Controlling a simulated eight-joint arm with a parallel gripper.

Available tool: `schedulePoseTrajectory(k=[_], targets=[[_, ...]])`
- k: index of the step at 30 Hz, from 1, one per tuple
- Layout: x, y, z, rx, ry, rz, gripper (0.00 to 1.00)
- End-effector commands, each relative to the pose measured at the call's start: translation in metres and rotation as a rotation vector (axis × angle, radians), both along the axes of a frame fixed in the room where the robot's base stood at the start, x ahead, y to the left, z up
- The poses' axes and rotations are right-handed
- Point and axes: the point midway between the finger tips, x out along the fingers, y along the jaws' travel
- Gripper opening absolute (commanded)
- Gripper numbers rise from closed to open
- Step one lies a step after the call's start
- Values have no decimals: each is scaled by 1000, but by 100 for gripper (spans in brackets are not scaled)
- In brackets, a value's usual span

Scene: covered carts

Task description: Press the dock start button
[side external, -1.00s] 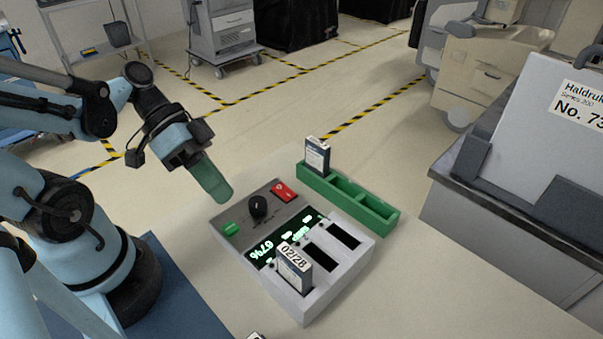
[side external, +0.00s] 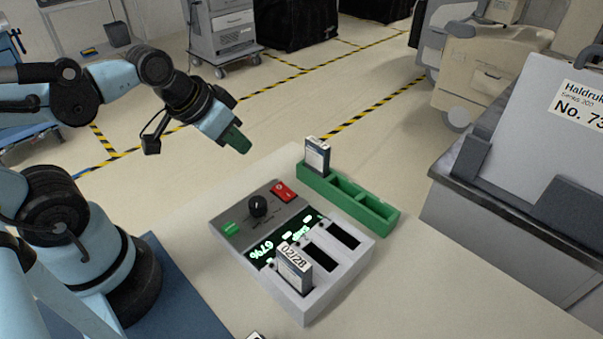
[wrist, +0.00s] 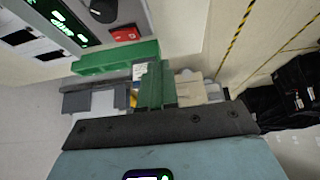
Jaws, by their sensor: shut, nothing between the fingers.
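The grey dock (side external: 340,272) sits on the light work surface. Its sloped panel has a green button (side external: 230,228) at the left corner, a black knob (side external: 258,206) and a red switch (side external: 283,191). Lettering on the button is too small to read. My gripper (side external: 238,143) is in the air above and behind the panel, apart from every control. Its green fingers are shut and empty. In the wrist view the fingers (wrist: 155,85) point away from the panel; the red switch (wrist: 125,33) and knob (wrist: 103,10) show there, the green button does not.
A battery-like pack marked 02/28 (side external: 293,270) stands in the dock's front slot; the other slots look empty. A green tray (side external: 375,213) behind the dock holds one pack (side external: 316,156). A grey cabinet (side external: 490,225) stands at right. The surface left of the dock is clear.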

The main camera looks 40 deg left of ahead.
Motion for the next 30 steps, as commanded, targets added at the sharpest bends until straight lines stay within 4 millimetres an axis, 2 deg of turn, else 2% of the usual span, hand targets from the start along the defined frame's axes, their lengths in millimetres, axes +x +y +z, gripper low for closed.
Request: schedulePoseTrajectory(k=[5,30], targets=[[9,0,12,22,-68,34,0],[9,1,11,21,-66,36,0]])
